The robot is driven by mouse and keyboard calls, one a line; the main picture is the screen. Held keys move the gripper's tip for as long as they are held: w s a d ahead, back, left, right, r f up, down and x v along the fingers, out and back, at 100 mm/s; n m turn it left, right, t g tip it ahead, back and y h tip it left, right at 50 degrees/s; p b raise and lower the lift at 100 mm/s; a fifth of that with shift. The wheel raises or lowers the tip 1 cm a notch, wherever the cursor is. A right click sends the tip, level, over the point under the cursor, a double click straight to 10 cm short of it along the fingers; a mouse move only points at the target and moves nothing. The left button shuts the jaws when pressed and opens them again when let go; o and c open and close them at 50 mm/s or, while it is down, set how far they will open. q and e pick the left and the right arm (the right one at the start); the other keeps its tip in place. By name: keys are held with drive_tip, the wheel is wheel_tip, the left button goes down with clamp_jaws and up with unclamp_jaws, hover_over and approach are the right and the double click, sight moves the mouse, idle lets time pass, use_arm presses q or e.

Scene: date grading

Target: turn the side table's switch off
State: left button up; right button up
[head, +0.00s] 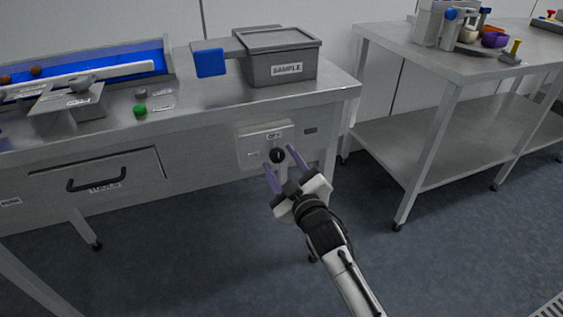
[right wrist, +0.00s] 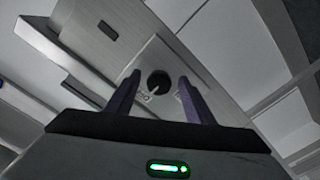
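The side table (head: 205,140) has a pale switch plate (head: 262,135) on its front, below the right end of the top. A round black knob (head: 277,156) sits on the plate, with an OFF label above it and another, hard-to-read label to its left. My right gripper (head: 280,158) is open, its two purple fingers pointing at the knob, one on either side of it in the picture. In the right wrist view the knob (right wrist: 158,80) shows between the fingertips, with a pale pointer line on its face. I see no contact. My left gripper is out of view.
A grey SAMPLE box (head: 290,72) with a blue-ended handle stands above the switch. A drawer with a black handle (head: 97,183) is to the left. A second table (head: 440,60) with a lower shelf stands at the right. Open floor lies between the tables.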

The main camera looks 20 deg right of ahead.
use_arm(q)
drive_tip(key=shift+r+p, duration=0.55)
drive_tip(key=shift+p, duration=0.15)
use_arm(e)
drive_tip(key=s, duration=1)
drive_tip(key=shift+s+d, duration=0.15)
drive_tip(key=shift+d, duration=0.05)
use_arm(q)
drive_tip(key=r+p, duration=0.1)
drive_tip(key=p, duration=0.1)
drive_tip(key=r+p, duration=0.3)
drive_tip(key=p, duration=0.1)
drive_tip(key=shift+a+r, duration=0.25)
use_arm(e)
drive_tip(key=s+a+f+m+g, duration=0.1)
drive_tip(key=s+f+g, duration=0.2)
drive_tip(key=s+f, duration=0.2)
drive_tip(key=s+a+f+m+g+y, duration=0.1)
drive_tip(key=s+f, duration=0.4)
drive_tip(key=s, duration=0.5)
drive_tip(key=s+a+f+m+g+y, duration=0.1)
drive_tip(key=s+f+m+g, duration=0.2)
drive_tip(key=s+f+g, duration=0.2)
drive_tip(key=s+f, duration=0.1)
drive_tip(key=s, duration=0.2)
drive_tip(key=shift+s+a, duration=0.35)
drive_tip(key=shift+a, duration=0.05)
drive_tip(key=shift+f, duration=0.1)
